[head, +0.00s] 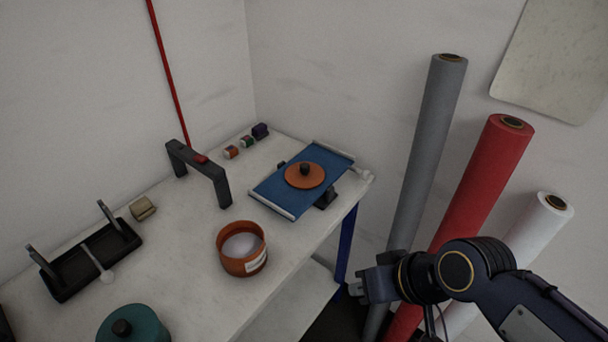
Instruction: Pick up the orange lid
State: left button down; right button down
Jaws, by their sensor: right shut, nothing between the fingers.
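The orange lid (304,176) is a flat round disc with a dark knob. It lies on a blue board (278,194) with pale end rails at the far right of the table. My right gripper (360,291) is off the table's right edge, below and to the right of the lid and well apart from it. It is shut and holds nothing. My left gripper is not in view.
An open orange pot (240,263) with pale contents stands mid-table. A teal lid (134,328), a black rack (83,263) and a dark arch-shaped frame (200,172) are leftward. Grey (430,140), red (490,165) and white (535,230) rolls stand right of the table.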

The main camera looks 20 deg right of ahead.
aim_at(304, 176)
jog(key=i+l+u, duration=0.1)
jog(key=l+u, duration=1.15)
jog(key=l, duration=0.15)
